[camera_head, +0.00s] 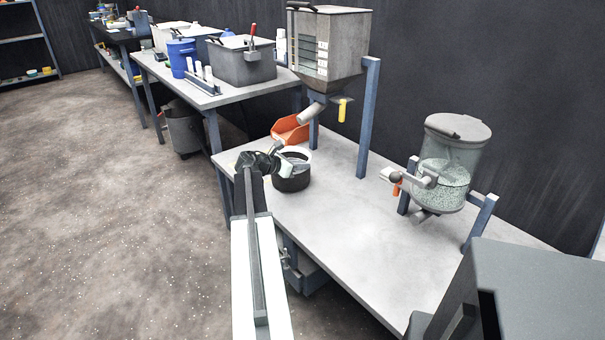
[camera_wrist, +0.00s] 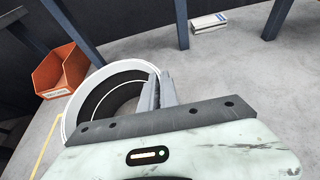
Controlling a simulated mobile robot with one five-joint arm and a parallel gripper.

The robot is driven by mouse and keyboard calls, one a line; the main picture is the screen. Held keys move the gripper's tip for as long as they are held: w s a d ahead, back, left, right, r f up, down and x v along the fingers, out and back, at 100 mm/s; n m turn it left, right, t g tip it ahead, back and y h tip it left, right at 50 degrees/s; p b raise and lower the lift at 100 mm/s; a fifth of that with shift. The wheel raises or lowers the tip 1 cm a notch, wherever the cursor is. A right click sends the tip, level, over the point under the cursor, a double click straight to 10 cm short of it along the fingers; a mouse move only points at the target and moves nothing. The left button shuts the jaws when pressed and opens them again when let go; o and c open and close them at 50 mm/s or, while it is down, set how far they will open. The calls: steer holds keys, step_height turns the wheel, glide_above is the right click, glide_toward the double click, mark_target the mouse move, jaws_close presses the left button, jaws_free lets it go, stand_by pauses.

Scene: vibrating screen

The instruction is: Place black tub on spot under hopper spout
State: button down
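The black tub (camera_head: 293,184), a round tub with a pale rim, is at the left part of the near bench. In the wrist view the tub (camera_wrist: 92,110) shows from above, tilted in the picture, with a dark inside. My gripper (camera_head: 281,163) is at the tub's rim. In the wrist view its two fingers (camera_wrist: 157,88) are close together, one on each side of the tub wall, and look shut on it. Whether the tub touches the bench is unclear. A grey box hopper (camera_head: 338,45) stands behind with a slanted spout (camera_head: 311,113). No marked spot is clearly visible under it.
A clear round hopper (camera_head: 446,165) stands on the bench's right. Blue posts (camera_head: 368,115) rise from the bench. A small white box (camera_wrist: 208,22) lies beyond the tub. The bench middle (camera_head: 350,215) is clear.

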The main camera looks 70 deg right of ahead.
steer(key=shift+f, duration=0.4)
steer(key=c, duration=1.6)
jaws_free()
steer(key=p+v, duration=0.5)
steer(key=v, duration=0.7)
